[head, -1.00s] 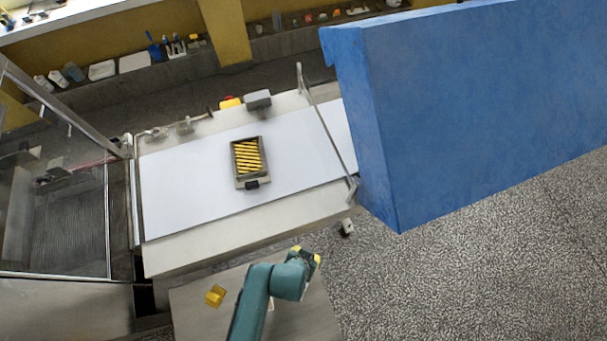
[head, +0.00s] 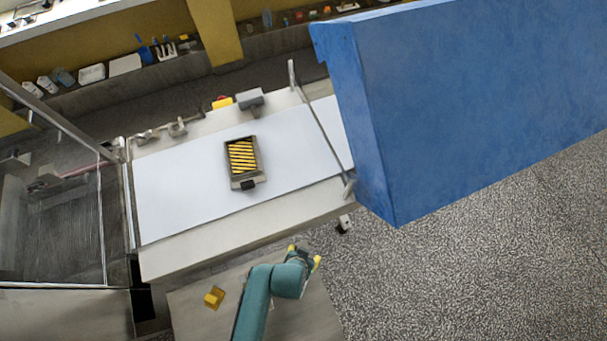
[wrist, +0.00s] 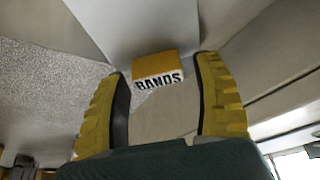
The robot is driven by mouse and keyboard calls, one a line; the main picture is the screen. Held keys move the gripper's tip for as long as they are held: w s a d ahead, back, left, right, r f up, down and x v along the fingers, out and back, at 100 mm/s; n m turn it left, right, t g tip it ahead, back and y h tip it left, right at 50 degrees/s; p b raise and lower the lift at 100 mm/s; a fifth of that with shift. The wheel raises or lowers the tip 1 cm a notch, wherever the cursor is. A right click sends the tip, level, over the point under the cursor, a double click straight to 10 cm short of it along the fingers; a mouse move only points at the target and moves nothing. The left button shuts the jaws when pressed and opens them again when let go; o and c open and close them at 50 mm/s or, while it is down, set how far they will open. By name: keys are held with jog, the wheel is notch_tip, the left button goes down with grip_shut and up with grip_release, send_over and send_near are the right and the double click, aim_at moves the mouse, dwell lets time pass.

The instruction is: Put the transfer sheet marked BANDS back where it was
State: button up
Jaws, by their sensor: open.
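In the wrist view, a piece with a yellow-orange top and a white face lettered BANDS (wrist: 158,80) shows between the two yellow fingers of my gripper (wrist: 163,68). The fingers are apart, with a gap on each side of it. In the head view, my gripper (head: 305,256) is near the front edge of the belt machine, above the grey table. The BANDS lettering cannot be read in the head view.
A small yellow block (head: 214,297) sits on the grey table (head: 190,318), left of my arm. The white belt (head: 175,195) is otherwise mostly clear. A large blue housing (head: 470,110) stands at right. A metal bar (head: 320,130) crosses the belt's right end.

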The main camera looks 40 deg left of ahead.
jog(key=p+v, duration=0.1)
jog(key=v, duration=1.1)
jog(key=shift+r, duration=0.1)
jog(key=w+a+r+m+t+y, duration=0.15)
jog(key=w+r+t, duration=0.35)
jog(key=w+r, duration=0.9)
jog(key=w+d+r+t, duration=0.2)
jog(key=w+r, duration=0.1)
jog(key=r, duration=0.6)
jog(key=w+d+r+t, duration=0.2)
jog(key=w+r+t, duration=0.1)
jog(key=r, duration=0.5)
jog(key=s+d+r+t+h+p, duration=0.1)
jog(key=d+r, duration=0.3)
jog(key=r, duration=0.7)
jog(key=s+d+r+m+t+h+p, duration=0.1)
jog(key=d+r+t+p, duration=0.3)
jog(key=r, duration=0.8)
jog(key=s+d+r+m+t+h+p, duration=0.1)
jog(key=d+r, duration=0.3)
jog(key=r, duration=0.7)
jog(key=shift+r+t+p, duration=0.3)
jog(key=shift+t+p, duration=0.4)
jog(key=shift+t, duration=0.2)
